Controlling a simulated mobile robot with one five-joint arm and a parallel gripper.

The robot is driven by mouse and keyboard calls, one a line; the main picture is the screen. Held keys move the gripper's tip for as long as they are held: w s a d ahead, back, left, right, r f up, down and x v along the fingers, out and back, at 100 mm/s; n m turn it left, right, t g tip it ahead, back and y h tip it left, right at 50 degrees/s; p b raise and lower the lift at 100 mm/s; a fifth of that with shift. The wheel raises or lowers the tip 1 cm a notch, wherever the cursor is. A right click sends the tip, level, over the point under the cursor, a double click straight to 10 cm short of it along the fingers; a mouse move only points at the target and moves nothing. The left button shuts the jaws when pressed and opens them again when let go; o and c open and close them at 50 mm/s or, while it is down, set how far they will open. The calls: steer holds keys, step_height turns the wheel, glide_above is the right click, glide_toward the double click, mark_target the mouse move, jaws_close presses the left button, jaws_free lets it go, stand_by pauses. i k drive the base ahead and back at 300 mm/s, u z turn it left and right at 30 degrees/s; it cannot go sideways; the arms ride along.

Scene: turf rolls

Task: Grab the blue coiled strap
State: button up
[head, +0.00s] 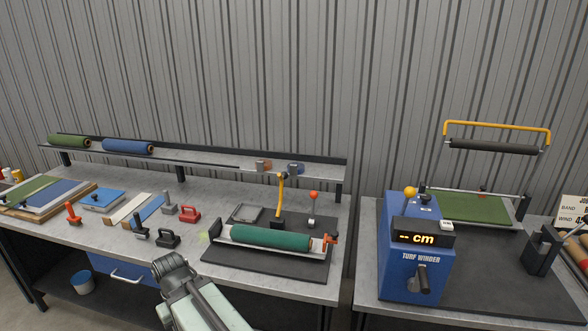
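A small blue coil (296,169), which looks like the blue coiled strap, sits at the right end of the raised shelf (215,160). It is small in the head view, so its details are hard to make out. A similar brownish-orange coil (264,167) sits just left of it. My gripper (174,267) shows as a dark ribbed end on my pale arm at the bottom, in front of the bench's front edge. It is well below and left of the blue coil and apart from it. Its fingers cannot be made out.
A yellow-handled lever (281,195) and a red-knobbed lever (313,205) stand in front of the coils. A green turf roll (270,238) lies on a dark board. Several hand tools (168,238) cover the bench's middle. A blue turf winder (414,262) stands on the right table.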

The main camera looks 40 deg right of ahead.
mark_target(295, 168)
steer(key=i, duration=0.9)
steer(key=u, duration=0.05)
